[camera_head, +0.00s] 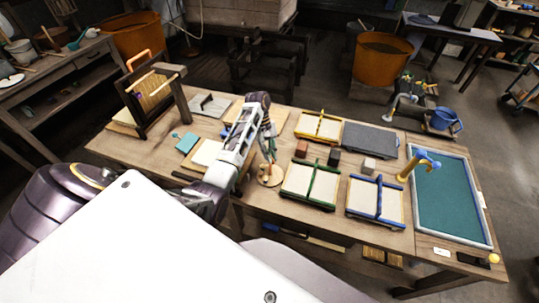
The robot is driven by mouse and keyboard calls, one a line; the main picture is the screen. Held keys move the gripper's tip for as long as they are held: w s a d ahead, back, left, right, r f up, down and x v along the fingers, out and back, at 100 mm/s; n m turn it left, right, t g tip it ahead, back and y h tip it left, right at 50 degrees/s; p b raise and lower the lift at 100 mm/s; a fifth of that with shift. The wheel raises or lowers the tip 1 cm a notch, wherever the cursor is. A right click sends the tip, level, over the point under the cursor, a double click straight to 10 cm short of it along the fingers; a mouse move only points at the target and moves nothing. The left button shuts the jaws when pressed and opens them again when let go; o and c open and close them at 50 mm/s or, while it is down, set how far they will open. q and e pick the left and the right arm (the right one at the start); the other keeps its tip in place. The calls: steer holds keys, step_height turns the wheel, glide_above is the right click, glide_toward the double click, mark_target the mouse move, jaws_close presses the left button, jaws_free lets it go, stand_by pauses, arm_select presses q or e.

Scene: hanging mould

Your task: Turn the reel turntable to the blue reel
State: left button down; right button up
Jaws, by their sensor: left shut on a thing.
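The reel turntable (270,181) is a small round wooden disc near the front edge of the long wooden table, left of the green-framed tray. My left arm reaches over the table from the left, and my left gripper (268,160) points down at the turntable. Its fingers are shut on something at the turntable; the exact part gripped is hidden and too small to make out. I cannot pick out the blue reel, as the gripper and arm cover part of the turntable. My right gripper is not in view.
Right of the turntable are a green-framed tray (295,180), a blue-framed tray (362,207) and small blocks. A yellow-framed tray (318,136) lies behind. A blue-green basin (447,205) fills the right end. A wooden frame (150,93) stands at the left end.

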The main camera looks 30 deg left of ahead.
arm_select(q)
steer(key=m, duration=0.2)
steer(key=m+g+y, duration=0.1)
steer(key=m, duration=0.2)
steer(key=shift+w+r+m+g, duration=0.1)
steer(key=shift+w+m+g, duration=0.05)
steer(key=shift+m+g, duration=0.15)
steer(key=m+y, duration=0.1)
steer(key=m, duration=0.1)
steer(key=m+y, duration=0.1)
steer(key=m, duration=0.1)
steer(key=shift+d+g, duration=0.1)
steer(key=shift+g, duration=0.2)
steer(key=shift+m, duration=0.3)
steer(key=c, duration=1.5)
jaws_free()
steer(key=shift+v, duration=5.95)
steer(key=shift+w, duration=0.1)
steer(key=shift+d, duration=0.1)
